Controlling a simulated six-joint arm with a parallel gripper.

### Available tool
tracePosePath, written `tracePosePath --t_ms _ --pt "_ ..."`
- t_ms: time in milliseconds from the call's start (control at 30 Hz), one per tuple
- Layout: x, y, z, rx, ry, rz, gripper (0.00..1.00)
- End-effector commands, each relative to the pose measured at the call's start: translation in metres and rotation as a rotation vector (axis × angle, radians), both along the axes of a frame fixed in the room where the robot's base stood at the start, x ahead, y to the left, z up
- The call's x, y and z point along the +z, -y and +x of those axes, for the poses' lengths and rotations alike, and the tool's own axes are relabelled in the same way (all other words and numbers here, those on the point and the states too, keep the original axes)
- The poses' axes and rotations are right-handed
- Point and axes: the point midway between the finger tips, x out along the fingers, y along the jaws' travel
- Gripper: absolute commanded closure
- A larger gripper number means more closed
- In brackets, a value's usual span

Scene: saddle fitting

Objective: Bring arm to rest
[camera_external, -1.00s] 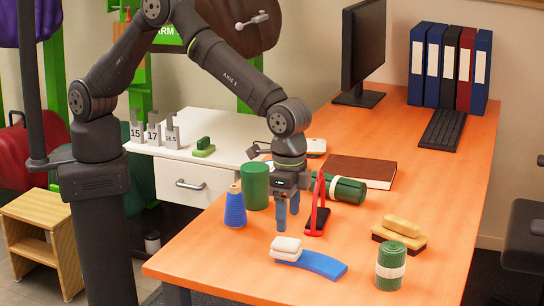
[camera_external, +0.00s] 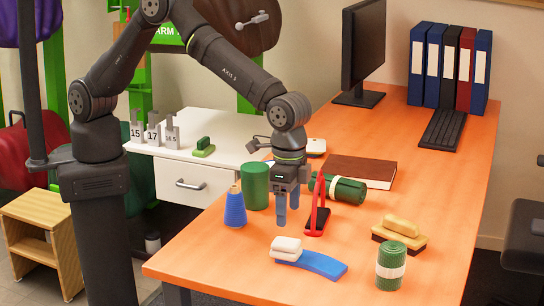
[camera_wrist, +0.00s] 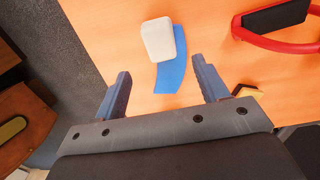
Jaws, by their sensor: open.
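My gripper (camera_external: 288,208) is open and empty. It points down above the orange table (camera_external: 200,268), between the blue thread cone (camera_external: 235,208) and a red-framed tool with a dark block (camera_external: 318,212). In the wrist view both fingers of my gripper (camera_wrist: 162,88) stand wide apart with nothing between them. Beyond the fingertips lie a white block (camera_wrist: 158,39) and a blue strip (camera_wrist: 172,72). The red-framed tool (camera_wrist: 285,40) is at the wrist view's top right.
A green cylinder (camera_external: 256,186) stands behind my gripper, and a green roll (camera_external: 345,190) lies at its right. A brown book (camera_external: 360,170), keyboard (camera_external: 443,130), monitor (camera_external: 362,50) and binders (camera_external: 448,68) are farther back.

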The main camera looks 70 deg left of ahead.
Motion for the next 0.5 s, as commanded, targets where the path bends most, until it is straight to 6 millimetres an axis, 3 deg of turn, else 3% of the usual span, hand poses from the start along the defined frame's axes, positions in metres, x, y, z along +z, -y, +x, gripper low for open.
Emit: tracePosePath --t_ms 400,467,500 --pt "-0.085 -0.001 0.0 0.0 -0.002 0.003 0.33" --pt "-0.096 -0.001 0.0 0.0 -0.002 0.003 0.33" --pt "-0.085 0.001 0.001 0.0 0.002 -0.003 0.33"
